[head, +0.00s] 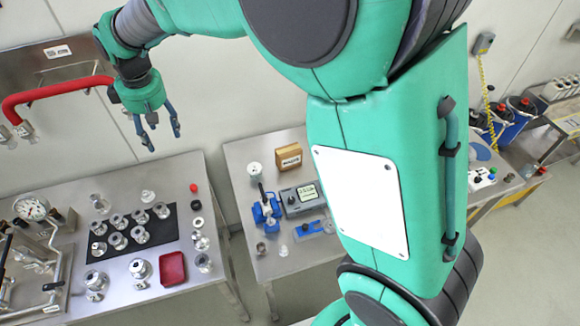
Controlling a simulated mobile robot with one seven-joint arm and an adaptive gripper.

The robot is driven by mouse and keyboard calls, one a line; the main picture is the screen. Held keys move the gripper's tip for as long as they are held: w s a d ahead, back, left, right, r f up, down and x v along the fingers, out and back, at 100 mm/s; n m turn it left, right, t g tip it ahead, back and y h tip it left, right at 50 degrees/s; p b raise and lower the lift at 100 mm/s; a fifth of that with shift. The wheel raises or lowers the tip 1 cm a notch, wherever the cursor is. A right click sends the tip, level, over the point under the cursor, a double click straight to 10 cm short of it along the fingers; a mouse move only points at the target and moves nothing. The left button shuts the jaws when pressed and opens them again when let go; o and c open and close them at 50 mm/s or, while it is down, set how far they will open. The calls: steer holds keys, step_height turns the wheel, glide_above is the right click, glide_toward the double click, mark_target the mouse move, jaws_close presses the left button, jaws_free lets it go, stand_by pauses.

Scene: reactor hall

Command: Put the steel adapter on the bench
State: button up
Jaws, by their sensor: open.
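Several silvery steel fittings (139,235) stand on a black mat and around it on the left steel bench (190,293). I cannot tell which of them is the steel adapter. A second steel bench (285,262) stands in the middle, with a small metal piece (261,248) near its front left. My gripper (163,140) is open, with nothing visible between its fingers. It hangs in the air at the upper left, above the back of the left bench, apart from the fittings.
A red tray (173,268) and a pressure gauge (31,208) with pipes are on the left bench. The middle bench holds a blue vise (266,208), a grey meter (301,198) and a cardboard box (288,157). A gap separates the benches.

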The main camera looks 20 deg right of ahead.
steer(key=s+d+r+m+t, duration=0.1)
steer(key=s+d+r+m, duration=0.1)
steer(key=s+d+r, duration=0.35)
steer(key=s+d+r+m, duration=0.1)
steer(key=s+d+r, duration=0.15)
steer(key=d, duration=0.65)
steer(key=s+d+r+m+t, duration=0.1)
steer(key=s+d+r+m, duration=0.15)
steer(key=s+d, duration=0.35)
steer(key=s+d+f+m+t, duration=0.1)
steer(key=s+d+m, duration=0.1)
steer(key=s+d, duration=0.5)
steer(key=s+d+f+m, duration=0.1)
steer(key=s+d+m, duration=0.2)
steer(key=s+d, duration=0.4)
steer(key=s, duration=0.5)
steer(key=shift+s+d+f+t+h, duration=0.15)
steer(key=shift+d+f+t+h, duration=0.15)
steer(key=shift+t+h, duration=0.1)
steer(key=shift+m, duration=0.25)
step_height(320, 180, down, 14)
steer(key=b, duration=1.4)
steer(key=shift+f, duration=0.2)
